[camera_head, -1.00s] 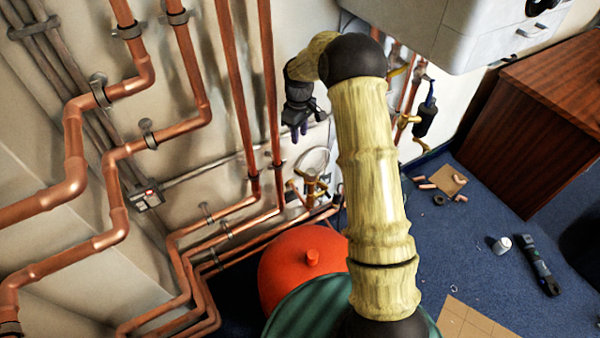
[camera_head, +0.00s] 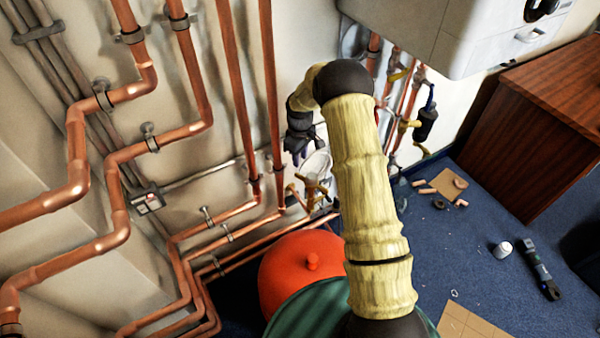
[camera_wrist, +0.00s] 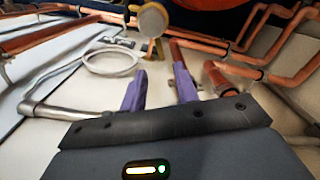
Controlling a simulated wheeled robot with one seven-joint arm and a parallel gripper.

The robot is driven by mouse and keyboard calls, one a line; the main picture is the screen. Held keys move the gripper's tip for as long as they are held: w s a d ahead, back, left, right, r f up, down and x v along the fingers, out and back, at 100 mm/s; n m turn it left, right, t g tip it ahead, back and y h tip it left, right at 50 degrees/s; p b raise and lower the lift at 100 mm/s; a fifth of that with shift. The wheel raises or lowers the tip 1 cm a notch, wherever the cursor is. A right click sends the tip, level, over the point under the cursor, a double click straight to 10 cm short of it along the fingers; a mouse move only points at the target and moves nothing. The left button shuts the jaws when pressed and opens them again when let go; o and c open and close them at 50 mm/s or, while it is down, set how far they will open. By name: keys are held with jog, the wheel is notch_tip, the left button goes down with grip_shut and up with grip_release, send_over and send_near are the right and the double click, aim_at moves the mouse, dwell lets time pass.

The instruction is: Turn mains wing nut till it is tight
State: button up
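My gripper (camera_head: 297,157) is near the wall in the head view, just above a brass fitting (camera_head: 312,188) low on the copper pipework. In the wrist view, the two purple fingers of my gripper (camera_wrist: 160,82) stand apart with nothing between them. A brass piece with a round, pale end (camera_wrist: 152,20) is beyond the fingertips, apart from them. I cannot tell for sure which part is the mains wing nut; it is too small or partly hidden in the head view.
A pale looped hose (camera_wrist: 112,62) hangs beside the brass piece. Copper pipes (camera_head: 190,75) run along the wall on the left. A red vessel (camera_head: 300,265) stands below the fitting, and a white boiler (camera_head: 440,35) hangs at upper right.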

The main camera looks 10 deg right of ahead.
aim_at(300, 175)
notch_tip(300, 175, down, 9)
jog(key=shift+r, duration=0.1)
dwell(0.3)
grip_shut()
